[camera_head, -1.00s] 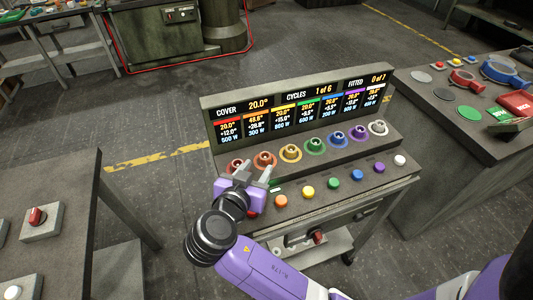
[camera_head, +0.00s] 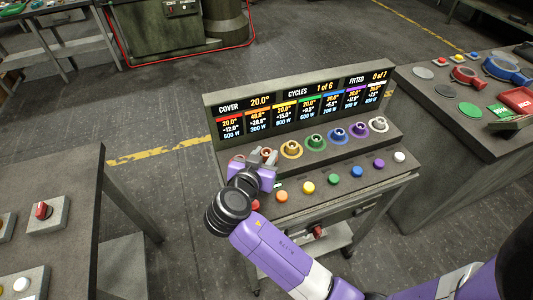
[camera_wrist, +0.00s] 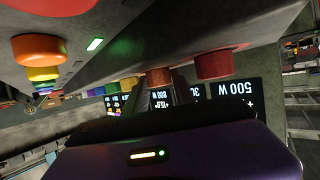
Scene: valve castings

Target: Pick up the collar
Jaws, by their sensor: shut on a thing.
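The orange collar (camera_head: 267,151) is at its place on the sloped console, second from the left in the row of coloured collars. It also shows in the wrist view (camera_wrist: 158,77), beside the red one (camera_wrist: 213,65). My gripper (camera_head: 264,157) is at the orange collar with its fingers shut on it, and hides much of it. I cannot tell whether the collar has left its seat. The yellow collar (camera_head: 291,149) and green collar (camera_head: 316,142) sit to the right.
Blue (camera_head: 338,135), purple (camera_head: 358,129) and white (camera_head: 378,124) collars continue the row. A display board (camera_head: 300,98) stands close behind. Coloured buttons, such as the yellow button (camera_head: 308,188), line the front. Benches stand left and right.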

